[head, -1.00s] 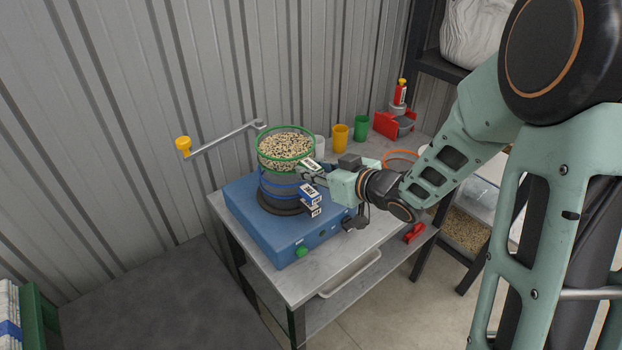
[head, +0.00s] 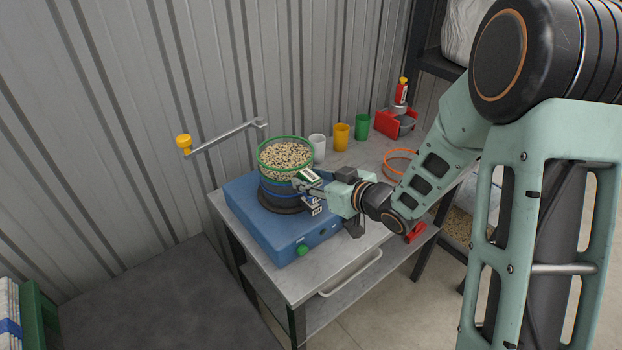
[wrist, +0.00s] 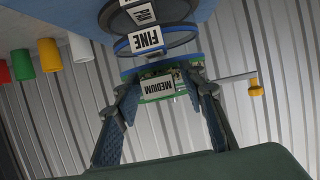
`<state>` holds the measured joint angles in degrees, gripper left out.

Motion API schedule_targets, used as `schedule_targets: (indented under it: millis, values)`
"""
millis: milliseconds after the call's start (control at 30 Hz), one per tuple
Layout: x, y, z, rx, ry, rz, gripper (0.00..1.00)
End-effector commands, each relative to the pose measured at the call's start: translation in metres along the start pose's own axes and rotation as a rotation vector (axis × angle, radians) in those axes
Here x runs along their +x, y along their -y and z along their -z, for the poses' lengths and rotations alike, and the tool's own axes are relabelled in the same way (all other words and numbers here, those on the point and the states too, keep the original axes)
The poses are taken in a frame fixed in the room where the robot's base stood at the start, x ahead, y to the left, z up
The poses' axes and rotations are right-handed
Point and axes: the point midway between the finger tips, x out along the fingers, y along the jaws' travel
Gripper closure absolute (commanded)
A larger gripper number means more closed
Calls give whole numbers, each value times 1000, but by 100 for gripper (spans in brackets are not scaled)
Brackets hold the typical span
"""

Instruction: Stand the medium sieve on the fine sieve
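The medium sieve (head: 285,157) has a green rim and is full of mixed grain. It sits upright over the blue-ringed fine sieve (head: 272,190). The fine sieve stands on a dark pan on the blue shaker base (head: 255,222). My gripper (head: 308,184) is at the medium sieve's front right, its fingers on both sides of the labelled part. In the wrist view, the MEDIUM label (wrist: 157,89) lies between the fingers (wrist: 158,92), with the FINE label (wrist: 146,38) beyond.
White (head: 317,147), yellow (head: 341,137) and green (head: 362,126) cups stand behind on the grey table (head: 375,152). A lever with a yellow knob (head: 184,143) extends near the wall at left.

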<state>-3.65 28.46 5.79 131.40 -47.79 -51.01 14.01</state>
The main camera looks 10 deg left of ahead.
Motion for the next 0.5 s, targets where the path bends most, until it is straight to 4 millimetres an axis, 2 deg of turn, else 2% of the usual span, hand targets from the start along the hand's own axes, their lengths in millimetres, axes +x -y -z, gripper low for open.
schedule_targets:
  millis: [367,500]
  values:
    - [-2,0,5,0,0,0,60]
    - [-21,-1,3,0,-1,-3,60]
